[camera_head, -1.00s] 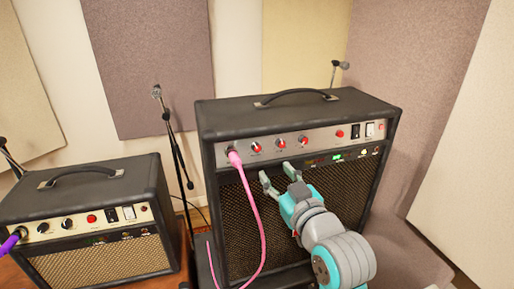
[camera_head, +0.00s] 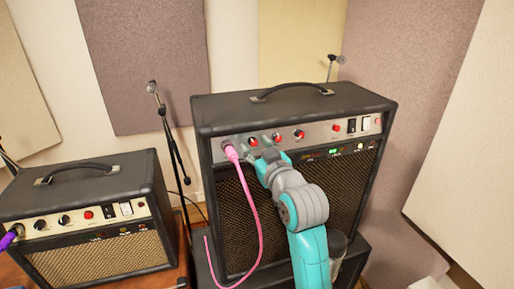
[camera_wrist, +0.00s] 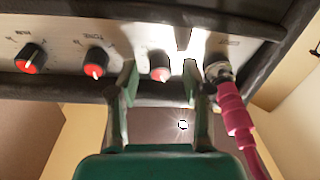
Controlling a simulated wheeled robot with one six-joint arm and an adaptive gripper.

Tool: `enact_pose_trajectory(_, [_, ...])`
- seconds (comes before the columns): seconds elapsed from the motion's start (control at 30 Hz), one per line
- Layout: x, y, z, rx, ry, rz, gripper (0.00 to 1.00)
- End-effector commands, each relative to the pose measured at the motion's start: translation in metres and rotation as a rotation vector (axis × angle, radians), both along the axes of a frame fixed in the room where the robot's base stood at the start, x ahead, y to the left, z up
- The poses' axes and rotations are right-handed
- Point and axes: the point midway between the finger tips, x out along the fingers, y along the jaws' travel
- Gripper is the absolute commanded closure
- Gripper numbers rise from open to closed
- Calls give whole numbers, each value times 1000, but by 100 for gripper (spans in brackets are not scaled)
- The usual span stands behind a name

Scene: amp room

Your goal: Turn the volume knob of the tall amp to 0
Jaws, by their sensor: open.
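The knob labels are too small or washed out to read, so I cannot tell which one is volume. My gripper (camera_head: 266,154) is open at the panel's left part, near the pink cable's plug (camera_head: 231,152). In the wrist view, the knob nearest that plug (camera_wrist: 159,65) appears between the two fingertips of my gripper (camera_wrist: 159,82). I cannot tell whether the fingers reach around it. Two more knobs show left of it there, the middle one (camera_wrist: 95,62) and the outer one (camera_wrist: 30,58).
The pink cable (camera_head: 256,215) hangs down the amp's front, close beside my gripper. Switches (camera_head: 357,125) sit at the panel's right. A smaller amp (camera_head: 85,215) stands on the left. A microphone stand (camera_head: 170,135) stands between the amps.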

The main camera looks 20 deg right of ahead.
Motion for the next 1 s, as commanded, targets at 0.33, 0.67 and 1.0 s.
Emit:
enact_pose_trajectory(0.33, [0,0,0,0,0,0,100])
enact_pose_trajectory(0.67, [0,0,0,-47,0,11,100])
enact_pose_trajectory(1.0, [0,-3,2,-270,-1,55,100])
